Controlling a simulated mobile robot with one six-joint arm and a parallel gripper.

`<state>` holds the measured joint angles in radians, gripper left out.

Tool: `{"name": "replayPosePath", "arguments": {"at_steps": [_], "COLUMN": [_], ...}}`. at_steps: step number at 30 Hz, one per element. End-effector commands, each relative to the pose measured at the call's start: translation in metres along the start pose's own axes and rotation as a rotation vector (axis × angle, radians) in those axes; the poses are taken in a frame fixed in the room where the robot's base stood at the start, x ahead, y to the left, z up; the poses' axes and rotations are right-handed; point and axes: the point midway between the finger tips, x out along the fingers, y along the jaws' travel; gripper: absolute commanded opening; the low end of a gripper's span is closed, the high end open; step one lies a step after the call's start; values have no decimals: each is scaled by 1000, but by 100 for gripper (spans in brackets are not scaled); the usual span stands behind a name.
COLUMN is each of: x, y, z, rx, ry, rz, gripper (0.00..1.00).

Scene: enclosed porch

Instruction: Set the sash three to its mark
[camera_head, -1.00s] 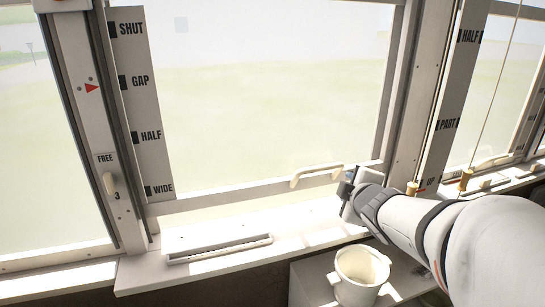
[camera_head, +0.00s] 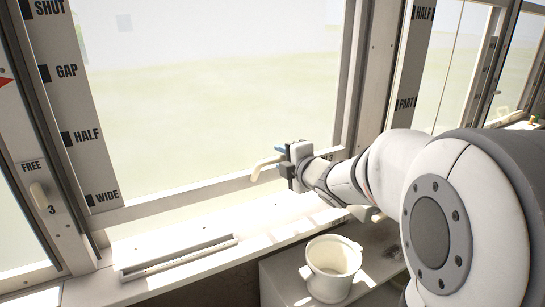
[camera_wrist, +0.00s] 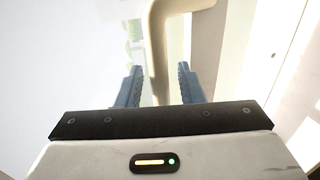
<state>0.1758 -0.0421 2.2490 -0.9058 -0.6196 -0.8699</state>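Sash three is the large pane whose bottom rail (camera_head: 185,196) runs above the sill in the head view. Its cream handle (camera_head: 264,167) sits near the rail's right end. A grey scale board (camera_head: 72,105) marked SHUT, GAP, HALF and WIDE runs up the left side. A red pointer (camera_head: 4,82) is cut by the left edge, beside GAP and slightly below it. A catch (camera_head: 40,196) sits between FREE and 3. My gripper (camera_head: 283,166) is at the handle. In the wrist view its blue fingers (camera_wrist: 160,88) are open, with the handle bar (camera_wrist: 159,45) between them and gaps showing.
A white pot (camera_head: 331,268) stands on a lower surface below the sill. A shallow tray (camera_head: 178,257) lies on the sill at left. A window post (camera_head: 362,75) and another scale board (camera_head: 410,70) stand to the right.

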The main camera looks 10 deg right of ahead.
Motion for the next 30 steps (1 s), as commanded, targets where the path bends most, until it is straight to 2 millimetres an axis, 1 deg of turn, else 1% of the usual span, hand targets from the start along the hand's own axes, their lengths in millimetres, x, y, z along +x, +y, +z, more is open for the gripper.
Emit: {"name": "replayPosePath", "arguments": {"at_steps": [8, 21, 30], "x": [3, 2, 2], "y": [0, 0, 0], "z": [0, -1, -1], "rx": [1, 1, 0], "ry": [0, 1, 1], "rz": [0, 0, 0], "gripper": [34, 0, 0]}}
